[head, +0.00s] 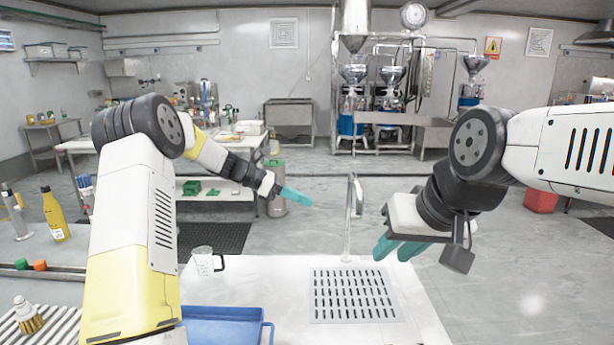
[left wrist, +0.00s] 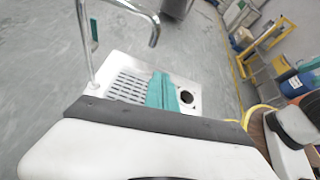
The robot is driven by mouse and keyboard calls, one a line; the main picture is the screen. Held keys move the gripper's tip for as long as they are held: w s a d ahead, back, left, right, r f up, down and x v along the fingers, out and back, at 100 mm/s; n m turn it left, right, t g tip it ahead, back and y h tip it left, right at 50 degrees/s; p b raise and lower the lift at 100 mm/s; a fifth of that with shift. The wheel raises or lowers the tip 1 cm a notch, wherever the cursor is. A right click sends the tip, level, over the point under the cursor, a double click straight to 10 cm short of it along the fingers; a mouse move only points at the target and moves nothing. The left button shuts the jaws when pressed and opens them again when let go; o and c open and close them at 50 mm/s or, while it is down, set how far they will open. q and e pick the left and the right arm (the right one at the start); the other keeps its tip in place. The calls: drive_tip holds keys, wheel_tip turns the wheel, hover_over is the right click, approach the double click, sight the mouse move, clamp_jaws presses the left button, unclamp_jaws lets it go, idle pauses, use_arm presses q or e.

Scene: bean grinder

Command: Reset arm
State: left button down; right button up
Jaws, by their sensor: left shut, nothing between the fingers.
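My left gripper (head: 309,203) is held in the air above the counter, left of the tall metal tap (head: 348,215). Its teal fingers are together with nothing between them. In the left wrist view the left gripper (left wrist: 162,92) shows shut and empty, with the white counter below it. My right gripper (head: 397,248) hangs in the air to the right of the tap, pointing down and left. Its two teal fingers are apart, and nothing shows between them.
A perforated metal drain plate (head: 352,294) lies on the white counter (head: 270,272). A clear jug with a dark handle (head: 204,262) and a blue tray (head: 222,312) are at the left. A yellow bottle (head: 54,215) stands further left. Steel grinding machines (head: 385,80) stand far back.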

use_arm(q)
drive_tip(key=s+a+r+m+y, duration=0.2)
drive_tip(key=s+r+m+y, duration=0.3)
drive_tip(key=s, duration=0.5)
drive_tip(key=s+a+r+m+t+y, duration=0.1)
drive_tip(key=s+a+m+t, duration=0.1)
drive_tip(key=s+m, duration=0.3)
drive_tip(key=s+a+m+t+y, duration=0.2)
drive_tip(key=s+a+m, duration=0.3)
drive_tip(key=s, duration=0.6)
drive_tip(key=s+a+r+m+t+y, duration=0.1)
drive_tip(key=s+a+m, duration=0.3)
drive_tip(key=s, duration=0.5)
drive_tip(key=shift+r+m+t+y, duration=0.3)
drive_tip(key=shift+m+t+y, duration=0.2)
drive_tip(key=shift+m+y, duration=0.25)
